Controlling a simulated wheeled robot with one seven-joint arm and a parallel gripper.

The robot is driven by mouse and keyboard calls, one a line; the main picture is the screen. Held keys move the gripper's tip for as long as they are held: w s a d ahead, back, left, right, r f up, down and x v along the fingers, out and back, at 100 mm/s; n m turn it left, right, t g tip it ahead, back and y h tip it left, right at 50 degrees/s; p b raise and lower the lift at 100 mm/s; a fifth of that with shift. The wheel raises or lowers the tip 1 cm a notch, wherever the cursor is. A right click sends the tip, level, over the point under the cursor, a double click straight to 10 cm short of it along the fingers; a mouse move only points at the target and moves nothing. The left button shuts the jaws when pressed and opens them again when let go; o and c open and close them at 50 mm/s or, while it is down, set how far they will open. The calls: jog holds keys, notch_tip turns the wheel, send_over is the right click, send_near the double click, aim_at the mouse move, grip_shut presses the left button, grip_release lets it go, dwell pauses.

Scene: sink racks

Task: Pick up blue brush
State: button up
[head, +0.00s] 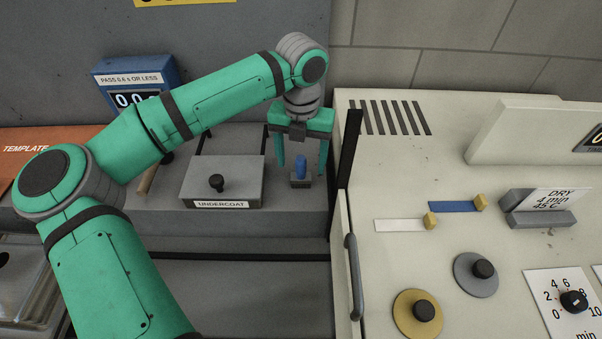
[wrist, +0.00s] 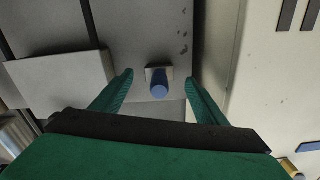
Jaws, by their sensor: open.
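The blue brush (head: 300,165) stands upright on a small grey block at the right end of the grey bench. In the wrist view the brush (wrist: 159,88) shows end-on, between the two fingers and slightly beyond the line of their tips. My gripper (head: 302,170) is open and points down, with one green finger on each side of the brush. In the wrist view my gripper (wrist: 159,77) has a clear gap on both sides of the brush. Neither finger appears to touch it.
A grey box labelled UNDERCOAT (head: 222,182) with a black knob stands left of the brush. The cream cabinet (head: 400,165) with knobs and sliders rises close on the right, with a dark edge post (head: 349,148). A blue counter box (head: 135,85) stands at the back left.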

aim_at(301, 170)
jog(key=shift+f, duration=2)
jog(key=c, duration=1.1)
jog(key=shift+c, duration=0.2)
jog(key=shift+r, duration=0.1)
notch_tip(301, 170, up, 10)
jog(key=shift+f, duration=0.1)
